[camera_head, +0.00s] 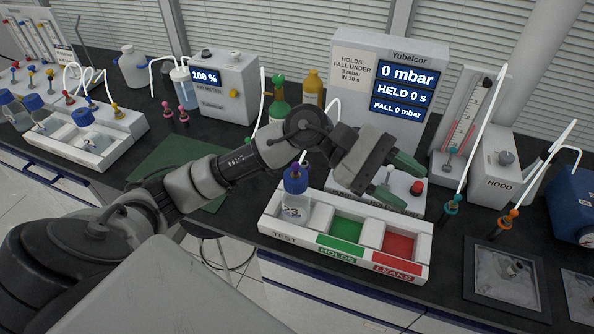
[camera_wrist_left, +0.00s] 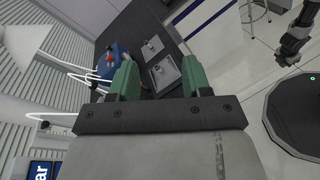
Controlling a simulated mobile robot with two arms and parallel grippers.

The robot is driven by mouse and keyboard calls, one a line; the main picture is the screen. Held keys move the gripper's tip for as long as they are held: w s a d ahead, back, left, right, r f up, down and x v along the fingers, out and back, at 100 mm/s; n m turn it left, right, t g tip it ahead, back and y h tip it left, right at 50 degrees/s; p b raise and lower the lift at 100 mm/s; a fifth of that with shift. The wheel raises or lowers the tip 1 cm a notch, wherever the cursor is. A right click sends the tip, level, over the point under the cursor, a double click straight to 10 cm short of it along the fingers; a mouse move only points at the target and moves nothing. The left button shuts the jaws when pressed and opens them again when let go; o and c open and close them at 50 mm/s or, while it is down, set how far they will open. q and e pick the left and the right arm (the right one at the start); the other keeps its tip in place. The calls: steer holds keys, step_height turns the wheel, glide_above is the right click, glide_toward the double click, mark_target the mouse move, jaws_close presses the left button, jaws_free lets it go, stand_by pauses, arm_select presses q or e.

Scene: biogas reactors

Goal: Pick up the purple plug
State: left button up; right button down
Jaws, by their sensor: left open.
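A white tray (camera_head: 270,226) holds a blue-capped bottle (camera_head: 296,198) beside green and red compartments. The air meter (camera_head: 222,90) stands behind the pink-magenta plugs. A teal plug (camera_head: 451,208) and an orange plug (camera_head: 507,222) on white tubes stand right. A green mat (camera_head: 165,158) lies left.

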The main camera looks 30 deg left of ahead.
arm_select(q)
steer(key=w+a+f+m+y, duration=0.2)
steer(key=a+f+m+y, duration=0.1)
steer(key=a+m+y, duration=0.3)
steer(key=m+y, duration=0.2)
steer(key=y, duration=0.8)
glide_toward(296, 163)
steer(key=shift+w+a+f, duration=0.15)
steer(key=shift+a+f, duration=0.05)
steer(key=shift+a, duration=0.1)
step_height(296, 163, down, 5)
steer(key=shift+r+p, duration=0.2)
steer(key=shift+p, duration=0.3)
steer(key=shift+f, duration=0.3)
steer(key=f+p, duration=0.1)
steer(key=f, duration=0.2)
steer(key=f+p, duration=0.1)
steer(key=shift+s+d+f+p, duration=0.2)
steer(key=shift+d+f+p, duration=0.05)
steer(key=shift+f+p, duration=0.1)
steer(key=shift+f, duration=0.35)
jaws_close()
